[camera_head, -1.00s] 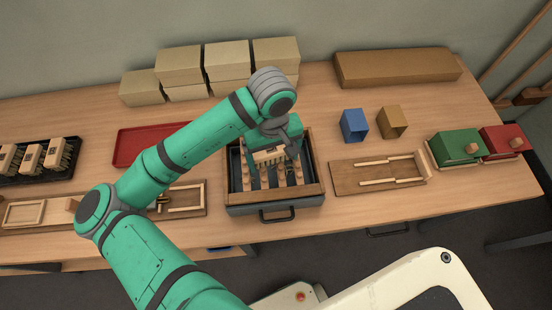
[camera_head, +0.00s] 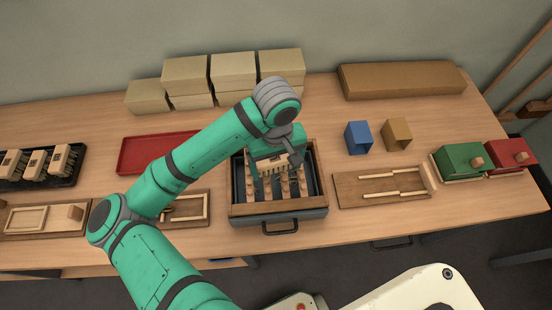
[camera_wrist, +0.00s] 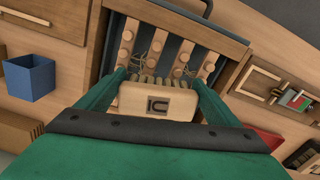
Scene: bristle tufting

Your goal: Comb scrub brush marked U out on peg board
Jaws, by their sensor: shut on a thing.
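My gripper (camera_wrist: 156,92) is shut on a scrub brush (camera_wrist: 150,103), a pale wooden block with a dark square mark on its face; the wrist view is turned, so the mark looks like "IC". In the head view the brush (camera_head: 268,164) is largely covered by my gripper (camera_head: 276,160). Its bristles point at the peg board (camera_head: 278,208), a wooden-framed dark tray with rows of round wooden pegs (camera_head: 268,190). In the wrist view the bristle tips reach the pegs (camera_wrist: 156,42). Tangled strands show around some pegs. Whether bristles touch pegs is hard to tell.
A black tray (camera_head: 72,180) at the left holds several other brushes (camera_head: 34,163). A red tray (camera_head: 140,155) lies behind my arm. A wooden fixture (camera_head: 350,190), a blue box (camera_head: 358,138), a brown box (camera_head: 397,134), and green (camera_head: 460,158) and red boxes (camera_head: 508,153) stand at the right.

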